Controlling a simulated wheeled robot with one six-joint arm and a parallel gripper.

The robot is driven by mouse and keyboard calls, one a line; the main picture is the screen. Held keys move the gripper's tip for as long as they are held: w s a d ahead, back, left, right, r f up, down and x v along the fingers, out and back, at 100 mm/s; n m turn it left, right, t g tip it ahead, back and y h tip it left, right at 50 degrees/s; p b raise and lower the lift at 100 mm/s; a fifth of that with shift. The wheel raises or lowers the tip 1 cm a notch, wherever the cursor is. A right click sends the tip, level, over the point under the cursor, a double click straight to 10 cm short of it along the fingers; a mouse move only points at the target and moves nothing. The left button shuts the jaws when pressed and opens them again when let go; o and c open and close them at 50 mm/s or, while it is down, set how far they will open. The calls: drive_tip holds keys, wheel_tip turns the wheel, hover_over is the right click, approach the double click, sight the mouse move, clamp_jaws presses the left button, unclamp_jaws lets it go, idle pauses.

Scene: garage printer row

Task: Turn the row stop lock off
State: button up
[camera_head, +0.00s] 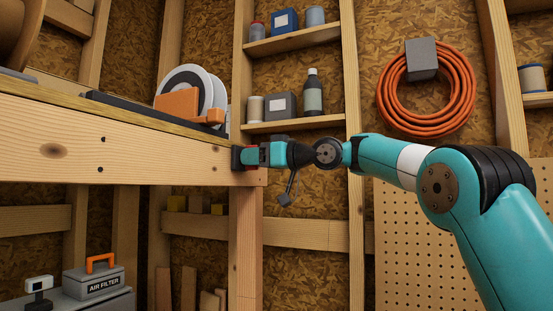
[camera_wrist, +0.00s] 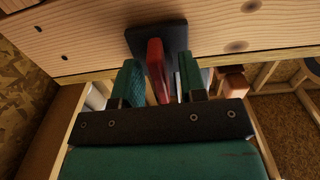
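The row stop lock is a red lever (camera_wrist: 156,68) on a dark square plate (camera_wrist: 175,36), mounted on the front face of the wooden bench. In the head view the plate (camera_head: 236,158) sits near the bench's right end, and a little red (camera_head: 250,167) shows beside my gripper (camera_head: 254,156). In the wrist view my gripper (camera_wrist: 160,66) has its two green fingers on either side of the red lever. Narrow gaps show between the lever and both fingers, so the gripper looks open around it. The lever's far end is partly hidden between the fingers.
The wooden bench (camera_head: 90,138) carries a white disc with orange parts (camera_head: 178,103). Shelves with jars and a bottle (camera_head: 313,95) stand behind. An orange hose coil (camera_head: 427,115) hangs on the right wall.

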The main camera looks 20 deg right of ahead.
drive_tip(key=b+v, duration=0.4)
drive_tip(key=v, duration=1.3)
drive_tip(key=s+a+f+m+g+h, duration=0.2)
drive_tip(key=s+a+f+g, duration=0.1)
drive_tip(key=a+f, duration=0.65)
drive_tip(key=s+a+f+m+g+h, duration=0.1)
drive_tip(key=s+a+f+g+h, duration=0.2)
drive_tip(key=a+f, duration=0.65)
drive_tip(key=s+d+f+g+h, duration=0.2)
drive_tip(key=s+f+g, duration=0.4)
drive_tip(key=s+f, duration=1.5)
drive_tip(key=shift+s+n+g+h, duration=0.4)
drive_tip(key=shift+s+h, duration=0.4)
drive_tip(key=shift+s, duration=0.05)
